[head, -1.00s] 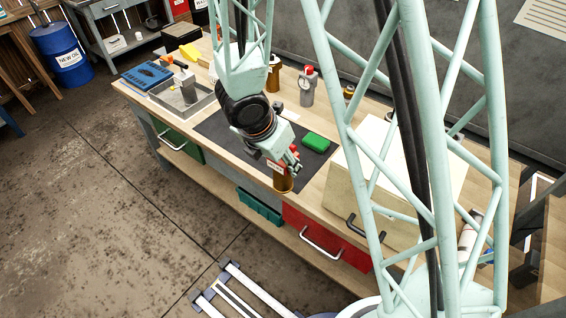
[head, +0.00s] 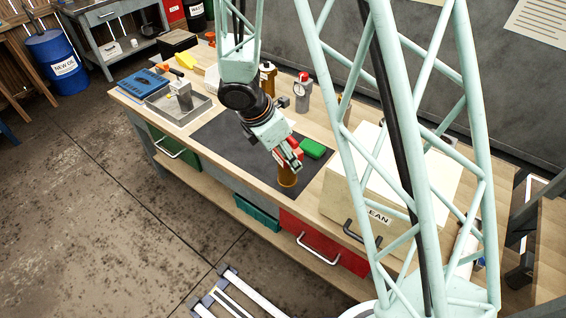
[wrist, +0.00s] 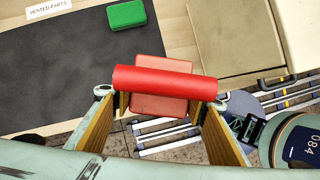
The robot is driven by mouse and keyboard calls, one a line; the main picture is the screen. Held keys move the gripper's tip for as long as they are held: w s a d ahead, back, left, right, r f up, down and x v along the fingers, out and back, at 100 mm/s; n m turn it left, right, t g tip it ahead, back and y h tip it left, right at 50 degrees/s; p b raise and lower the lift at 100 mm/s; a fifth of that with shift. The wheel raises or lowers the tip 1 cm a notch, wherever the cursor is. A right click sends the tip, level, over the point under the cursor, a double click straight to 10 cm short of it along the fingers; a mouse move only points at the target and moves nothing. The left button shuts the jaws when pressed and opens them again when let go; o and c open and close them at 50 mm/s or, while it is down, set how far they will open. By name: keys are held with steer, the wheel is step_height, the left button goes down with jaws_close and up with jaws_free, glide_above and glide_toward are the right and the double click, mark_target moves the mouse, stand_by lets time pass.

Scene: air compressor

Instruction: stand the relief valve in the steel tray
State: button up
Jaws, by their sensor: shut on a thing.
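The valve hangs below the fingers near the front edge of the bench. The steel tray (head: 196,113) lies on the bench at the left, well apart from the gripper. A grey block-like part (head: 182,96) stands in it.
A dark mat (head: 225,140) covers the middle of the bench, with a green block (head: 313,148) on it. A large beige box (head: 350,190) stands to the right. A blue case (head: 140,82) lies left of the tray.

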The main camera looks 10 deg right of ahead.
steer(key=w+d+f+m+g+y+p, duration=0.15)
steer(key=w+d+m+g+p, duration=0.4)
steer(key=m, duration=0.95)
steer(key=shift+w+a+f+m+g+y, duration=0.1)
steer(key=shift+w+a+m+y, duration=0.2)
steer(key=shift+w+m+y, duration=0.6)
steer(key=shift+w+a+m+g+y, duration=0.1)
steer(key=shift+w+a+m, duration=0.3)
steer(key=shift+m, duration=0.95)
steer(key=shift+w+a+f+m+g+y, duration=0.1)
steer(key=shift+w+a+m+y, duration=0.1)
steer(key=shift+w+m+y, duration=0.7)
steer(key=shift+s+m+h, duration=0.1)
steer(key=shift+m+h, duration=0.15)
steer(key=shift+h, duration=0.2)
